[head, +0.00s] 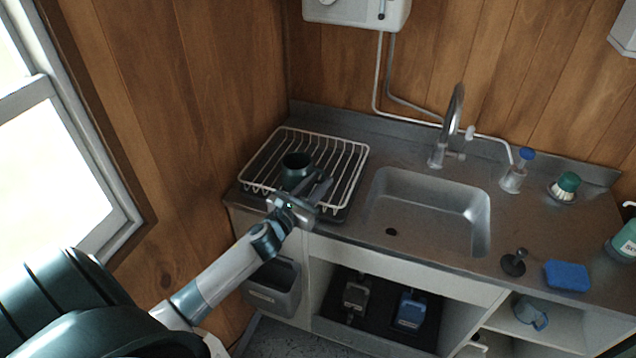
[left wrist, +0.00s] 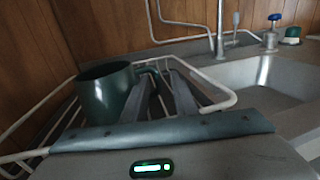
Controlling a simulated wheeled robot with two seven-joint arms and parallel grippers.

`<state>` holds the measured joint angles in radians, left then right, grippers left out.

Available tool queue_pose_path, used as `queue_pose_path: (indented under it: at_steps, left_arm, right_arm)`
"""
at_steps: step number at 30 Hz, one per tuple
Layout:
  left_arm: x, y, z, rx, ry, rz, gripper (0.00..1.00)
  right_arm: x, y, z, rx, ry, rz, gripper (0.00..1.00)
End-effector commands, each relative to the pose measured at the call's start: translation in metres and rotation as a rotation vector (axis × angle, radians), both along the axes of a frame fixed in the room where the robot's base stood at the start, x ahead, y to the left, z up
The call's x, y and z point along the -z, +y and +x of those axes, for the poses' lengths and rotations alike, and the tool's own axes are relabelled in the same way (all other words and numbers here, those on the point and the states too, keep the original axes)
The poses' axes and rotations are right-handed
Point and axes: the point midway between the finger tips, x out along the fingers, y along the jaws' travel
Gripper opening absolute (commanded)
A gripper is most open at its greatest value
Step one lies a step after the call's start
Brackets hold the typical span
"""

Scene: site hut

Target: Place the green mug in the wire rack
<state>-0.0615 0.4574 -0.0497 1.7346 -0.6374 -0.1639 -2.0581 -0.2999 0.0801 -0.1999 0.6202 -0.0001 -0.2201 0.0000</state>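The green mug (head: 295,168) is dark green and looks upright, within the outline of the white wire rack (head: 351,163) at the counter's left end. I cannot tell whether its base touches the wires. In the left wrist view the mug (left wrist: 106,92) is left of centre, with its handle toward my fingers. My left gripper (head: 321,182) reaches over the rack's front edge, its fingertips close beside the mug's handle side. In the left wrist view the fingertips overlap the handle, and whether they grip it is unclear. My right gripper is not in view.
The sink (head: 428,212) with its tall faucet (head: 451,128) lies right of the rack. A wooden wall closes the left.

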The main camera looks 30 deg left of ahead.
Motion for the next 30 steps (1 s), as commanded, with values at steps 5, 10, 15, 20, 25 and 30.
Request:
queue_pose_path:
  at_steps: [5,10,15,20,25,30]
  left_arm:
    - [-0.003,-0.001,-0.001,0.002,0.003,0.0,0.27]
    - [-0.01,-0.001,-0.004,0.002,0.003,0.0,0.27]
    - [-0.008,-0.001,-0.03,0.002,0.002,0.002,0.27]
    - [-0.008,-0.002,-0.058,0.002,0.003,0.001,0.27]
    - [-0.01,-0.003,-0.086,0.002,0.001,0.001,0.27]
    - [-0.011,-0.003,-0.107,0.0,0.001,0.0,0.27]
  right_arm:
    - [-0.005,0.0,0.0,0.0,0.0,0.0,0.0]
    - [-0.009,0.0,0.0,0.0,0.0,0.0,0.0]
    - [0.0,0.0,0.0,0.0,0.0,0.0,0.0]
    - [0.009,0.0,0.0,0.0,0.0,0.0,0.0]
    - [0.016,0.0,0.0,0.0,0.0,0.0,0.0]
    - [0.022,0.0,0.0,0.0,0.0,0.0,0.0]
